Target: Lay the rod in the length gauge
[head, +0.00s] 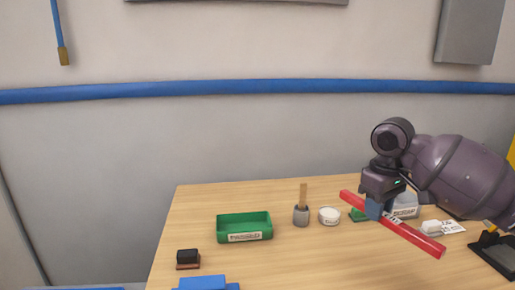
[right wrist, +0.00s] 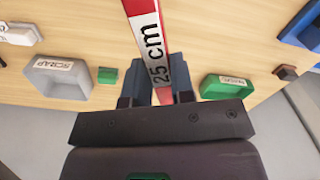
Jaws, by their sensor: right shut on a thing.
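My right gripper (head: 375,208) is shut on a long red rod (head: 419,239), gripping it near the middle, above the right part of the table. The rod slants from upper left to lower right in the head view. In the right wrist view the rod (right wrist: 140,8) stands between the fingers (right wrist: 162,88), with a white band reading "25 cm". A blue piece (head: 205,283), cut off at the bottom of the head view, may be the length gauge; I cannot tell. A blue piece also shows in the right wrist view (right wrist: 306,28). My left gripper is out of view.
A green labelled tray (head: 244,239), a grey pot with a wooden handle (head: 301,215) and a white round tub (head: 329,215) stand on the table (head: 290,262). A dark block (head: 188,256) is at left. The grey SCRAP tray (right wrist: 60,88) is partly behind the rod.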

